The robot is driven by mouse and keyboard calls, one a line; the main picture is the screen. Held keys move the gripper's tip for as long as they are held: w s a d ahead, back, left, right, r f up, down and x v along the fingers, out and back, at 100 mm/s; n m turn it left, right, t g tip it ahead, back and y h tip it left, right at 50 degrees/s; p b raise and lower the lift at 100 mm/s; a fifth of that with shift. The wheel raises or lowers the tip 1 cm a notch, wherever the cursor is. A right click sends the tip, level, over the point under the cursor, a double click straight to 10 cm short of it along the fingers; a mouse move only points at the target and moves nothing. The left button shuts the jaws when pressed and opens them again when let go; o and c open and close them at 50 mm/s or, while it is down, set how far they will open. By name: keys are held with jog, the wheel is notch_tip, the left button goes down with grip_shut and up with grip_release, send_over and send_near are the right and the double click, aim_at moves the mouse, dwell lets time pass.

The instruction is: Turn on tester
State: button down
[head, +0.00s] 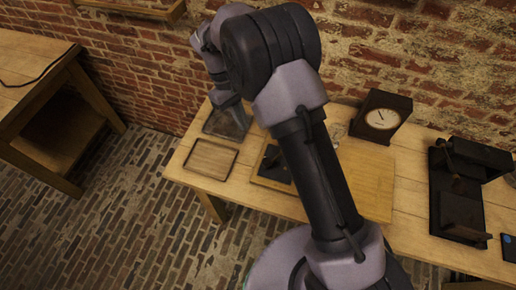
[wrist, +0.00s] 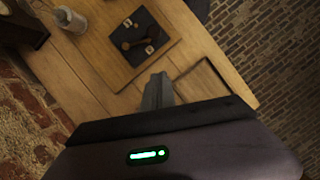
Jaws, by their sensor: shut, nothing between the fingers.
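A wooden board with a black plate (wrist: 137,37) lies on the table. The plate bears a dark lever-like part with a round end and two small pale pieces; I take it for the tester's switch. In the head view the black plate (head: 275,164) is partly hidden by my arm. A dark wooden box with a white dial (head: 382,117) stands at the table's back. My gripper (wrist: 158,92) is shut and empty in the wrist view, over the table between the board and a shallow wooden tray. It appears apart from the plate. The lever's exact position is too small to tell.
The wooden tray (head: 209,160) lies near the table's left end, and shows in the wrist view (wrist: 207,79). A dark, partly see-through shape (head: 228,123) is behind it. A black apparatus (head: 462,190) stands at right. A brick wall (head: 365,45) backs the table.

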aim_at(268, 163)
jog(key=s+d+f+b, duration=0.1)
jog(key=f, duration=0.2)
jog(key=s+d+f+b, duration=0.1)
jog(key=s+d+f, duration=0.1)
jog(key=s+d+f+b, duration=0.1)
jog(key=s+f+b, duration=0.1)
jog(key=f, duration=0.1)
jog(key=shift+d+f, duration=0.3)
jog(key=shift+f, duration=0.05)
jog(key=shift+s+d, duration=0.1)
jog(key=shift+d, duration=0.05)
jog(key=shift+s, duration=0.1)
